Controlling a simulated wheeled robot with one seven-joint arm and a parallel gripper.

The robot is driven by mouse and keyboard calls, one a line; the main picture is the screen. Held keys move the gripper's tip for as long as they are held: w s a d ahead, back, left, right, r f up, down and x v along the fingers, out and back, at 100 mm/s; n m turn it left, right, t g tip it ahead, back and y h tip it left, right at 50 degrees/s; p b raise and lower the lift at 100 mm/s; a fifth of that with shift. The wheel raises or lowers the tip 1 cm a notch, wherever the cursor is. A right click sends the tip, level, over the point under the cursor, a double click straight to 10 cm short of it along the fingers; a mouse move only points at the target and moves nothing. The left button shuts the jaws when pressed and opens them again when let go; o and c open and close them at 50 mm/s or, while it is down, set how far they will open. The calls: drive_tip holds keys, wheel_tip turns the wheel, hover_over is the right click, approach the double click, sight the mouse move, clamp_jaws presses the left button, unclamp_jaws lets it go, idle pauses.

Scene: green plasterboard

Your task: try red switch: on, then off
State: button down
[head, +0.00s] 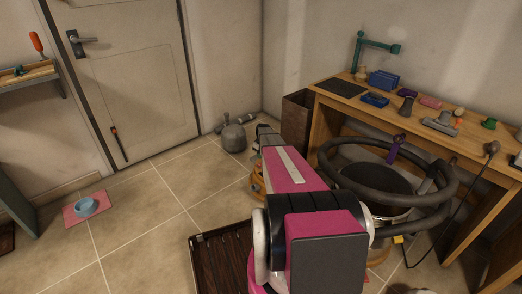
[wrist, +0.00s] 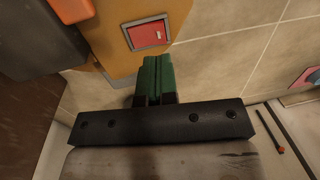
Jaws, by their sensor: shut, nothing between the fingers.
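The red switch (wrist: 147,35) shows in the wrist view, near the top centre. It is a flat red rocker with a small pale mark, set in a grey metal frame on an orange-yellow panel (wrist: 106,48). My gripper (wrist: 153,62) has green fingers that are shut together and empty. Their tips are just below the switch in the picture; whether they touch it I cannot tell. Which way the rocker is tipped is not clear. In the head view my pink and black arm hides the gripper and the switch.
A wooden bench (head: 400,117) with tools stands at the right, with a drum and thick black hose (head: 449,186) before it. A dark slatted tray (head: 220,262) lies beside my arm. A grey canister (head: 233,138) stands near the door.

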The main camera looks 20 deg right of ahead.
sight(261, 164)
drive_tip(key=shift+s+a+f, duration=0.1)
drive_tip(key=shift+a+f, duration=0.1)
drive_tip(key=shift+f, duration=1.15)
drive_tip(key=shift+a+f, duration=0.15)
drive_tip(key=shift+f, duration=1.2)
drive_tip(key=shift+a+f, duration=0.1)
drive_tip(key=shift+f, duration=0.15)
drive_tip(key=shift+w+d+r, duration=0.25)
drive_tip(key=shift+d+r, duration=0.15)
drive_tip(key=shift+d, duration=0.35)
drive_tip(key=shift+r, duration=0.1)
wheel_tip(261, 164, up, 14)
drive_tip(key=a, duration=0.1)
drive_tip(key=shift+s+a, duration=0.3)
drive_tip(key=shift+s, duration=0.05)
drive_tip(key=shift+f, duration=0.2)
